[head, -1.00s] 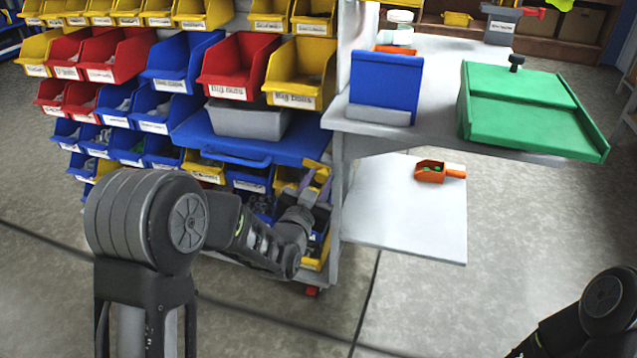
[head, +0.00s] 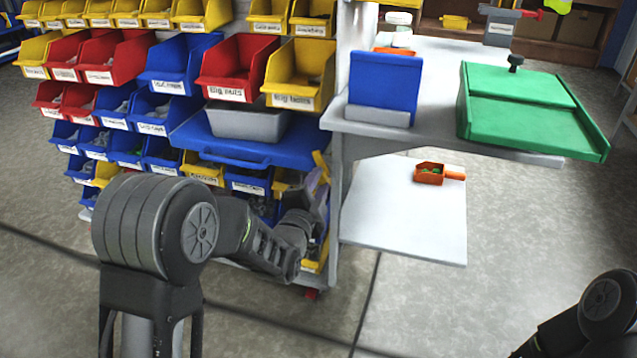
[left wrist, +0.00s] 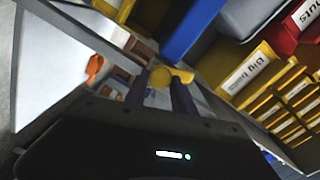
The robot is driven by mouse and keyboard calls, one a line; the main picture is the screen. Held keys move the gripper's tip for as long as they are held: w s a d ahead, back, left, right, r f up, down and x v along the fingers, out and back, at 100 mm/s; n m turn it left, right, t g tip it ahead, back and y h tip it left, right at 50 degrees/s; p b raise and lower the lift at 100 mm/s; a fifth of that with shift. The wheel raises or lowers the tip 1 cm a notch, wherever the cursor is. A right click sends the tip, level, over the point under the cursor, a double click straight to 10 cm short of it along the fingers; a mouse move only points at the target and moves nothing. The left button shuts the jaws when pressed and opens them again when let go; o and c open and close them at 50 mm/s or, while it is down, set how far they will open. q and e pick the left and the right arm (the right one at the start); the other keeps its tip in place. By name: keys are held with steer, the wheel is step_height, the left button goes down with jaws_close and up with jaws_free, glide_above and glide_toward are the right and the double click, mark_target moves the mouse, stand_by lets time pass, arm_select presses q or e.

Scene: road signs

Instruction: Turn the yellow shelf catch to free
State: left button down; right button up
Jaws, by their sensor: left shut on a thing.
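The yellow shelf catch (head: 321,166) is at the right end of the blue shelf, beside the grey upright. In the head view it slants, its upper end leaning left. In the left wrist view the catch (left wrist: 162,77) shows a round yellow hub and a short arm reaching right. My left gripper (head: 319,179) is shut on the catch, with a finger on each side of it in the left wrist view (left wrist: 170,88). The fingers hide part of the catch. My right gripper is out of view; only part of that arm shows at the lower right.
The blue shelf (head: 235,148) carries a grey bin (head: 247,123). Labelled bins fill the rack around it. The grey upright (head: 336,200) stands close right of my left gripper. A white lower board (head: 400,225) holds an orange scoop (head: 430,174). The floor in front is clear.

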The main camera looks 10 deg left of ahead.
arm_select(q)
steer(key=shift+m+p, duration=0.35)
steer(key=shift+m, duration=1.85)
steer(key=c, duration=1.1)
jaws_free()
steer(key=shift+o, duration=0.2)
steer(key=shift+s, duration=0.1)
steer(key=s+p, duration=0.2)
steer(key=s, duration=0.5)
steer(key=shift+s+a, duration=0.2)
steer(key=shift+s, duration=0.1)
steer(key=shift+f, duration=0.1)
